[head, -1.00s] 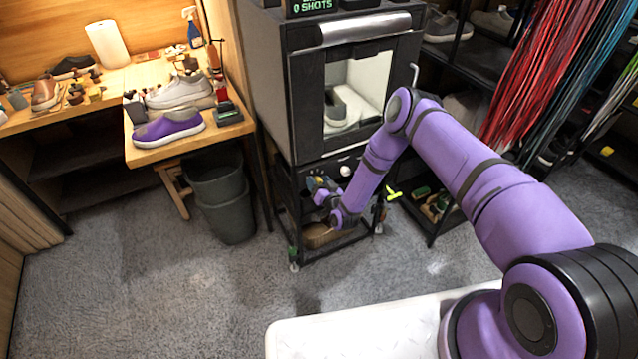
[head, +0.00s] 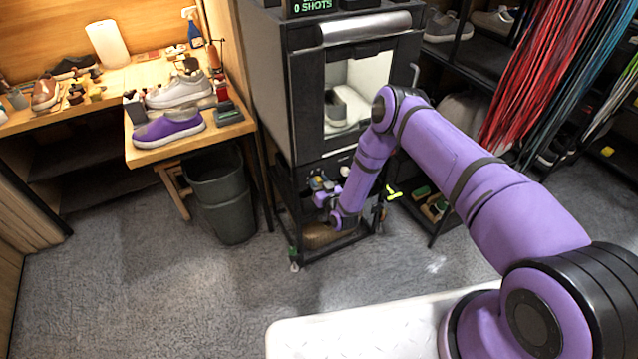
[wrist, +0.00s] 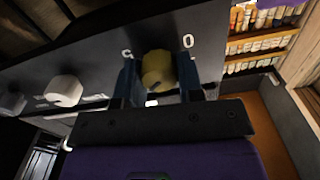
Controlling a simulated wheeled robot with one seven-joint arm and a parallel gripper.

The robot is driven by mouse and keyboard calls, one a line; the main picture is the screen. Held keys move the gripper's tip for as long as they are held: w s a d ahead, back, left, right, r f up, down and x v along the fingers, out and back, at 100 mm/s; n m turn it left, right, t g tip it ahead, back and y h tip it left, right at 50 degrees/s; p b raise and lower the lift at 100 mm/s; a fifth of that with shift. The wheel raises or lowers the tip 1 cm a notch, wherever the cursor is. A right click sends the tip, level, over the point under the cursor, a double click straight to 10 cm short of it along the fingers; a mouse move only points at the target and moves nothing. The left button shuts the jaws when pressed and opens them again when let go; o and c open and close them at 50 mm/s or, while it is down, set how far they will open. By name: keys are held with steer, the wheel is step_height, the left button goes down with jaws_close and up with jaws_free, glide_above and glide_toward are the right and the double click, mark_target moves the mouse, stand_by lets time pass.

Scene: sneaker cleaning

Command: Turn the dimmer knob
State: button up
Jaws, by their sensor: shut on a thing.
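In the wrist view a yellowish round knob (wrist: 157,68) sits on a dark panel with white markings, between the two blue fingers of my gripper (wrist: 158,75). The fingers are shut on the knob, one on each side. In the head view my gripper (head: 321,184) is at the front panel below the photo box (head: 365,90).
A wheeled black cart frame (head: 296,240) stands under the box, with a basket (head: 322,236) low inside it. A grey bin (head: 222,195) and a bench with shoes, one of them a purple sneaker (head: 168,128), are to the left. The carpet in front is clear.

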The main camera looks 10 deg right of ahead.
steer(key=n, duration=0.5)
stand_by(0.6)
steer(key=o, duration=0.9)
steer(key=v, duration=1)
steer(key=shift+s+d, duration=0.1)
steer(key=shift+s, duration=0.3)
